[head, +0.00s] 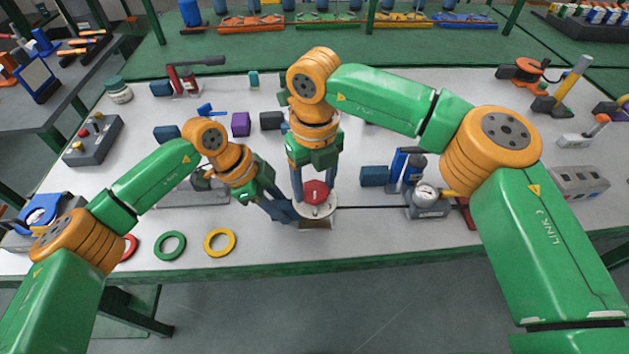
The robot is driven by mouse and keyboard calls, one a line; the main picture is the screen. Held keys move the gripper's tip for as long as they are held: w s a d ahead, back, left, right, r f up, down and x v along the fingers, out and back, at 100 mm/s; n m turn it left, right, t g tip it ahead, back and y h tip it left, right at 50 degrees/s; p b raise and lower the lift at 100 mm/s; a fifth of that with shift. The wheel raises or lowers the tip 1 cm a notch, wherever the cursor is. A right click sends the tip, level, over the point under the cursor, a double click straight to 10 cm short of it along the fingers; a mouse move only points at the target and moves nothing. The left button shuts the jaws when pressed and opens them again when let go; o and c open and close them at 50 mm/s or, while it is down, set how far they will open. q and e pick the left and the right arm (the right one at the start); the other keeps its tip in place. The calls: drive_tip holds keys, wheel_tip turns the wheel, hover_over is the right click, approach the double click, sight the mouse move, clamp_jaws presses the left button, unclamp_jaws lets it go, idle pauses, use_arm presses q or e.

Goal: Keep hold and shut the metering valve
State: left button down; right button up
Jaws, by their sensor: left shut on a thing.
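A small device with a round pale top and a brownish base (316,223) stands near the table's front edge. I take it for the gas generator. A red round knob (316,192) sits on top, which looks like the metering valve. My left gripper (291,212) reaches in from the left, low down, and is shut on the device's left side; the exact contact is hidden. My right gripper (316,182) points down from above. Its fingers are spread, one on each side of the red knob, and I see no clear contact with it.
A grey device with a gauge (426,195) stands to the right, with a thin dark line running toward it. Green (170,245) and yellow (220,242) rings lie at the front left. A grey button box (93,140) is at the left. Blue blocks (374,176) lie about.

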sight(315, 189)
drive_tip(key=o, duration=0.4)
drive_tip(key=shift+r, duration=0.1)
use_arm(q)
drive_tip(key=shift+c, duration=2.4)
unclamp_jaws()
use_arm(e)
wheel_tip(315, 189, up, 12)
use_arm(q)
drive_tip(key=v, duration=1.2)
